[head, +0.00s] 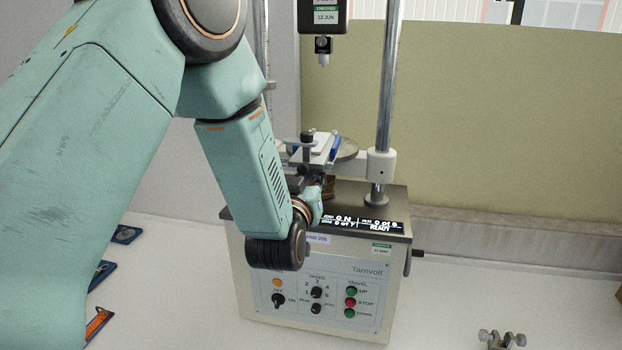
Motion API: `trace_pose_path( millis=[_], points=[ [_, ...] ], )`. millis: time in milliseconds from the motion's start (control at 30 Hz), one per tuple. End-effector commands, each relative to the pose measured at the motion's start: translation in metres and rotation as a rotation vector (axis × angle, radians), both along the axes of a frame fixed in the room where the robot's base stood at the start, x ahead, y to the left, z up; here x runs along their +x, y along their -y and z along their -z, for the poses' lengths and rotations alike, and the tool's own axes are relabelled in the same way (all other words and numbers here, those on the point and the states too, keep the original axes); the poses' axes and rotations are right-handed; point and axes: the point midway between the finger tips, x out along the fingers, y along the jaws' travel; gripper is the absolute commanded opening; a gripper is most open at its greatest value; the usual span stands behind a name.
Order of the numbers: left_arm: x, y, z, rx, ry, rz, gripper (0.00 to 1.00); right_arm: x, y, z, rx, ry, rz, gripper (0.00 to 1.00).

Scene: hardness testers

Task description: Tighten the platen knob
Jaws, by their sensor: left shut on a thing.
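The tester's round grey platen (347,149) sits on a white crosspiece above the machine's base. A black-topped post (307,138) and a pale plate with blue parts (328,147) stand on it. My left gripper (318,180) reaches in from the lower left, just under the front of the platen. It is shut, apparently on the platen knob, which the fingers and wrist hide. A brownish round column (330,187) shows partly behind the gripper. My right gripper is not in view.
The control panel (322,297) and lit display (362,223) face me below the platen. A steel column (389,90) rises at right, and the test head (322,20) hangs above. A small metal fixture (502,339) and an orange-black tool (98,323) lie on the bench.

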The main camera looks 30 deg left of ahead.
Motion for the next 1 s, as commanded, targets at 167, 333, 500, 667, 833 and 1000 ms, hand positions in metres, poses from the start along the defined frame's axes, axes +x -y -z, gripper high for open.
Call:
trace_pose_path(
  millis=[167,333,500,667,833,1000],
  points=[
    [0.000,0.000,0.000,0.150,-0.039,0.000,0.00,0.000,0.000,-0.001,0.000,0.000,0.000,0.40],
    [0.000,0.000,-0.001,0.307,-0.079,0.000,0.00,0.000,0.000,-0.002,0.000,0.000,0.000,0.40],
    [0.000,0.000,-0.001,0.463,-0.119,0.000,0.00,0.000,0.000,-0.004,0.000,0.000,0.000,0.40],
    [0.000,-0.001,-0.001,0.607,-0.156,0.000,0.00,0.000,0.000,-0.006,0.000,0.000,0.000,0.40],
    [0.000,-0.001,-0.001,0.742,-0.191,0.000,0.00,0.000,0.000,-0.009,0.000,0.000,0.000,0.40],
    [0.000,-0.001,-0.001,0.851,-0.220,0.000,0.00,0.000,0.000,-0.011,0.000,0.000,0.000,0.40]
  ],
)
